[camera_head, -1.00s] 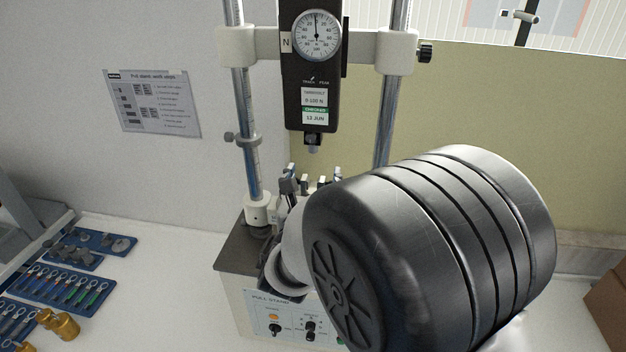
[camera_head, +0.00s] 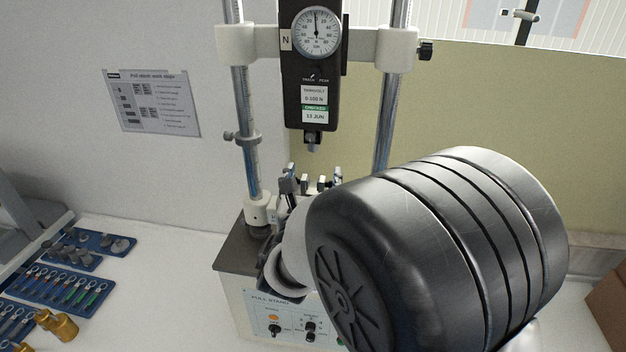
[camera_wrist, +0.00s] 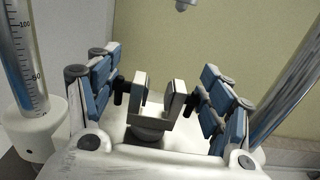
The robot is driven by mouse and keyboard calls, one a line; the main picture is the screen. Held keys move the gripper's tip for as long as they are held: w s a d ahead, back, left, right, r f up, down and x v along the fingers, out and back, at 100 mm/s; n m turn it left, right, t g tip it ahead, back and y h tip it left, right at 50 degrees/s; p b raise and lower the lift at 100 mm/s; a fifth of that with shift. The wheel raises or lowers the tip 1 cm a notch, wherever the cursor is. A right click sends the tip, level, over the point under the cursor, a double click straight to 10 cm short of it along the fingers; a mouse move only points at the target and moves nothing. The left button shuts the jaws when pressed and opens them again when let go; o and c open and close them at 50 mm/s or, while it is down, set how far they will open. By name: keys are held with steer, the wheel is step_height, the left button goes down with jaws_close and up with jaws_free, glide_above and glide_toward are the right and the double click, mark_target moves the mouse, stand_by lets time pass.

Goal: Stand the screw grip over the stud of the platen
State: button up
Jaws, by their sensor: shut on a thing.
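The screw grip (camera_wrist: 146,116) is a pale U-shaped block with two upright jaws and a dark screw on each side. My gripper (camera_wrist: 160,92) is shut on it, with a blue-padded finger at either side. In the head view, my gripper (camera_head: 314,181) is above the pull stand's base, and the tips of the screw grip (camera_head: 306,184) show between the fingers. The grip looks upright. A dark round part shows under it in the wrist view, but I cannot tell if it is the stud. My arm hides the platen and stud in the head view.
The black force gauge (camera_head: 312,75) hangs above my gripper, with a gap below its hook. Chrome columns (camera_head: 246,130) (camera_head: 385,125) stand at either side. The stand's base (camera_head: 238,254) is below. Blue trays (camera_head: 60,287) and brass parts (camera_head: 58,325) lie at left.

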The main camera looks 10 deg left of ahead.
steer(key=shift+b, duration=0.3)
stand_by(0.6)
steer(key=o, duration=1.3)
steer(key=shift+o, duration=0.2)
steer(key=shift+f, duration=0.1)
steer(key=shift+s, duration=0.1)
